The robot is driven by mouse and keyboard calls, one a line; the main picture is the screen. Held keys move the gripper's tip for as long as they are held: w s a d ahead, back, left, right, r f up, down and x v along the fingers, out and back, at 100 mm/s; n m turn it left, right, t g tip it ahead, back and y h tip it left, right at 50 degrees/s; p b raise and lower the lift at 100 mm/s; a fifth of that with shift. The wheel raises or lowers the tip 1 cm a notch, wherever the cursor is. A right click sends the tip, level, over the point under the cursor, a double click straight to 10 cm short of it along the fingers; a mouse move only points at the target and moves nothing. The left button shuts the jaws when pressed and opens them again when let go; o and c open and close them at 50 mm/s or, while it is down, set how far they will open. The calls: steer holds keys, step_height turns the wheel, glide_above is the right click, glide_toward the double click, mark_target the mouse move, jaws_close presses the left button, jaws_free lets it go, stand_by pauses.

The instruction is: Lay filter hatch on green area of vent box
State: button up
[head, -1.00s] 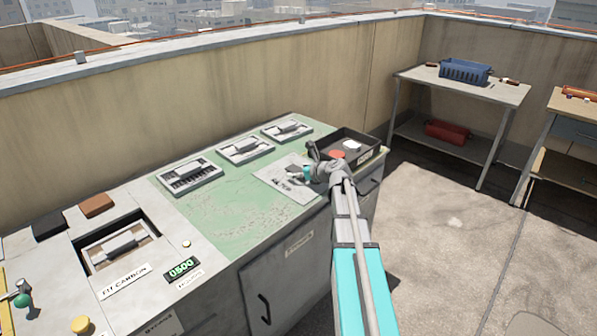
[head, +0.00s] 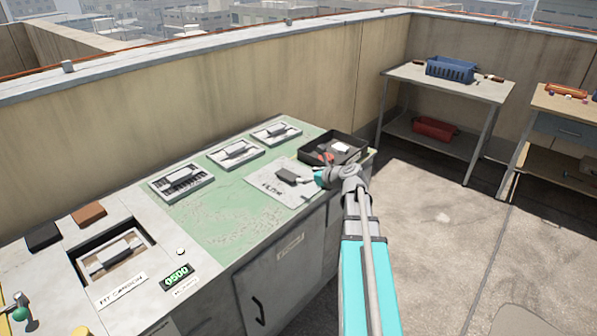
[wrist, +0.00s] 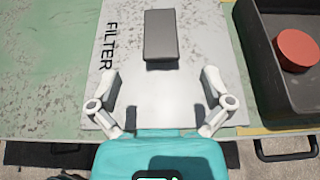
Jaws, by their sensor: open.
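The filter hatch (head: 262,188) is a pale grey flat plate marked FILTER with a dark grey block handle (head: 292,176). It lies flat on the green area (head: 215,222) of the vent box top, close to the front edge. In the wrist view, the hatch (wrist: 195,80) fills the middle, its handle (wrist: 161,36) beyond my fingertips. My gripper (head: 313,178) is open and empty, just to the right of the handle. In the wrist view my gripper (wrist: 161,76) has its fingers spread apart over the hatch, clear of the handle.
A black tray (wrist: 262,85) holding a red round thing (wrist: 297,50) stands close right of the hatch. Several framed vents (head: 182,180) line the back of the green top. A control panel (head: 130,275) is at left. Worktables (head: 450,85) stand beyond open floor.

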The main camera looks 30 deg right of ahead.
steer(key=shift+p+v, duration=0.3)
steer(key=shift+v, duration=0.9)
